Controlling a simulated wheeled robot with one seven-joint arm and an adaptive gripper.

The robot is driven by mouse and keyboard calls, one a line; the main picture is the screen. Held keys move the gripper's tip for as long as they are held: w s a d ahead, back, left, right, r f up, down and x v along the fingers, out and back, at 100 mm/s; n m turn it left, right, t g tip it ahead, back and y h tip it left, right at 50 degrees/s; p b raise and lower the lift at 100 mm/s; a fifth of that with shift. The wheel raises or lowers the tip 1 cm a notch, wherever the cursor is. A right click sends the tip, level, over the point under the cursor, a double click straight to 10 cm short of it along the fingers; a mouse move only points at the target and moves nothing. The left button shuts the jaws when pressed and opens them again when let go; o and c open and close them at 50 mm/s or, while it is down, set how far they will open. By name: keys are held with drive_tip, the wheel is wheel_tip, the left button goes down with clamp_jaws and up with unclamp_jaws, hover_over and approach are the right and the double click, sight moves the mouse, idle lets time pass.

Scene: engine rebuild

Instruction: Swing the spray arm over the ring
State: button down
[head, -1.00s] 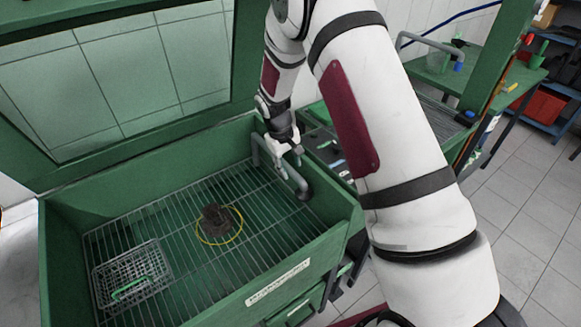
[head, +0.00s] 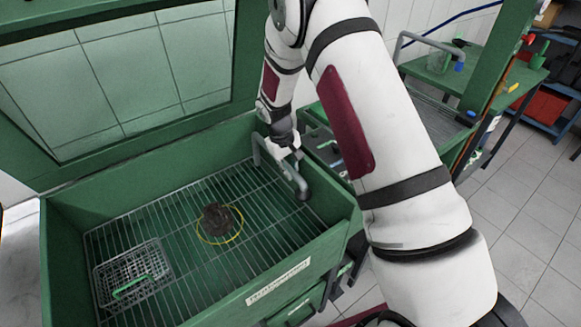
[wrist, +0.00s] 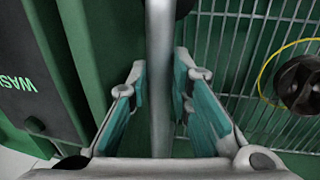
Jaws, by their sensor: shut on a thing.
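The spray arm (head: 293,173) is a grey bent tube at the right back of the green wash tub. It runs upright between my fingers in the wrist view (wrist: 160,85). My gripper (head: 285,152) is shut on the tube, with a teal-lined finger on each side. The yellow ring (head: 236,235) lies on the wire grate, around a dark round part (head: 217,218). Both also show at the right of the wrist view, the ring (wrist: 263,75) and the dark part (wrist: 300,84). The spray arm's end is to the right of the ring, not over it.
A wire basket (head: 150,252) with a green handle stands at the left of the grate (head: 185,205). The tub's green walls (head: 345,235) surround it, and a raised lid (head: 130,75) with a window stands behind. The grate between ring and spray arm is clear.

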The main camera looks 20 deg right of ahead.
drive_tip(key=w+a+m+g+b, duration=0.1)
drive_tip(key=a+m+b, duration=0.4)
drive_tip(key=a, duration=0.5)
drive_tip(key=w+a+m+g+b, duration=0.1)
drive_tip(key=w+a+m+b, duration=0.2)
drive_tip(key=a, duration=0.8)
drive_tip(key=shift+w+m+b, duration=0.4)
drive_tip(key=shift+m+b, duration=0.6)
drive_tip(key=shift+m, duration=0.5)
drive_tip(key=shift+a, duration=0.15)
drive_tip(key=c, duration=1.4)
unclamp_jaws()
drive_tip(key=shift+w, duration=0.1)
drive_tip(key=shift+c, duration=0.2)
